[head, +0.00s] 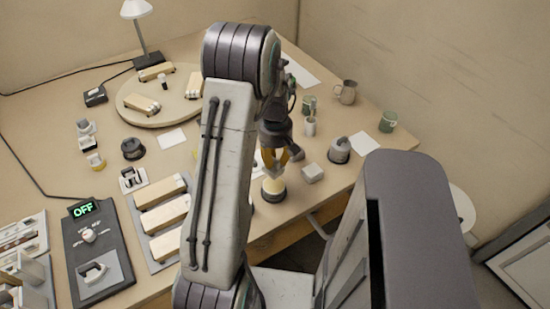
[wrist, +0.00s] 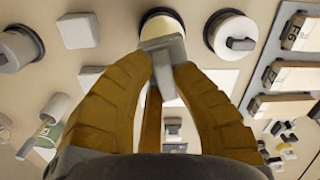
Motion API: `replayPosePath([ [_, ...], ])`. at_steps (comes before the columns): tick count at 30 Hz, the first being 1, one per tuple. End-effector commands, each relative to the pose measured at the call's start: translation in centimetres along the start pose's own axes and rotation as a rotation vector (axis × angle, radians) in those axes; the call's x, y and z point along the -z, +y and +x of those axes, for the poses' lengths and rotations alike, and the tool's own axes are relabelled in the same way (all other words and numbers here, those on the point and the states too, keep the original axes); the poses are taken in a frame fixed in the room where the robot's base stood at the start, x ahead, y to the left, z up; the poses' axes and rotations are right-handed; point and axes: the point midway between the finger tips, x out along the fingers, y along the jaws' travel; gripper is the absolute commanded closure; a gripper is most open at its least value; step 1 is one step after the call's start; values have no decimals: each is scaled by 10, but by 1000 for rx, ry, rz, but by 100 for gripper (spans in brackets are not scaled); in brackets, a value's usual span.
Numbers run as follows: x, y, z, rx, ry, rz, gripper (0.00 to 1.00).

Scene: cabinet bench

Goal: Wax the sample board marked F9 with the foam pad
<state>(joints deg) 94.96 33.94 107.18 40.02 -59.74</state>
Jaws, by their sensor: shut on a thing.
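My gripper (head: 274,158) has yellow fingers and is shut on a small pale grey pad, the foam pad (wrist: 166,50). The pad is over the near edge of an open dark-rimmed tin (head: 273,190) with cream contents; the tin also shows in the wrist view (wrist: 161,22). I cannot tell whether the pad touches the contents. Cream sample boards (head: 162,217) lie on a grey rack left of my arm. They show at the right of the wrist view (wrist: 297,34), with dark labels too small to read surely. More boards (head: 142,104) lie on a round board.
A pale block (head: 313,173) and a lidded grey tin (head: 340,150) stand right of the open tin. Another lidded tin (wrist: 232,35) stands on its other side. Mugs (head: 346,92) are farther back. A control box (head: 95,250) showing OFF sits at front left.

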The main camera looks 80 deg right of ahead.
Motion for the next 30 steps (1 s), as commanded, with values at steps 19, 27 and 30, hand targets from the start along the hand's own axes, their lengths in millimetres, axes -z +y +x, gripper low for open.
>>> replayPosePath([
  [19,0,1,49,1,-1,-6,100],
  [27,0,1,57,1,-1,-6,100],
  [30,1,1,58,1,0,-6,100],
])
